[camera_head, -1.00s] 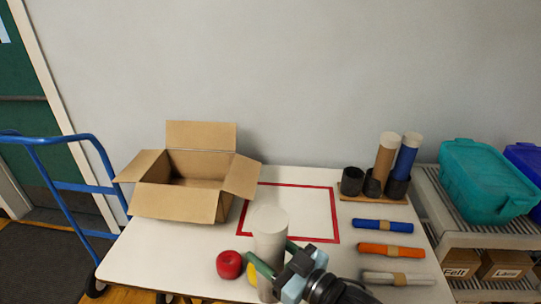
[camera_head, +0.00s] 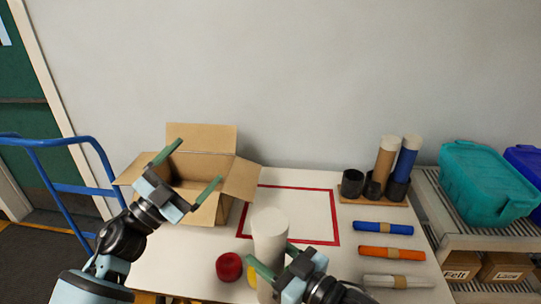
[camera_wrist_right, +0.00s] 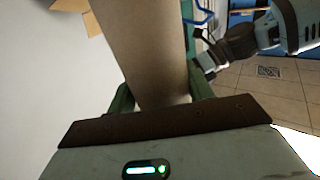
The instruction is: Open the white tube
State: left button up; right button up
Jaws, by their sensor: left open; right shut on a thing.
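The white tube (camera_head: 270,237) stands upright near the front of the table, its pale round top end facing up. My right gripper (camera_head: 268,268) is shut on its lower part. In the right wrist view the tube (camera_wrist_right: 143,45) looks grey-brown and runs up between the two fingers (camera_wrist_right: 160,98). My left gripper (camera_head: 196,166) is open and empty, in front of the cardboard box in the head view, left of the tube and apart from it. Part of my left arm also shows at the upper right of the wrist view.
An open cardboard box (camera_head: 180,205) stands at the left. A red outline (camera_head: 338,220) marks the table behind the tube. A red ball (camera_head: 229,267) and a yellow item (camera_head: 251,274) lie beside it. Rolls (camera_head: 385,228) and black holders (camera_head: 352,182) with brown and blue tubes are at right.

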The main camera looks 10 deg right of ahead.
pick_arm(q)
jog(key=s+d+r+m+g+y, duration=0.1)
jog(key=s+d+r+m+g, duration=0.5)
jog(key=d+g, duration=0.35)
jog(key=s+d+r+m+g+y, duration=0.1)
jog(key=s+d+r+m+g, duration=0.3)
jog(key=d+m+g, duration=0.5)
jog(key=n+t+y, duration=0.4)
jog(key=y, duration=1.2)
send_near(271, 222)
notch_tip(271, 222, down, 8)
jog(key=shift+s+d+f, duration=0.1)
jog(key=shift+s+f, duration=0.05)
jog(key=shift+f, duration=0.1)
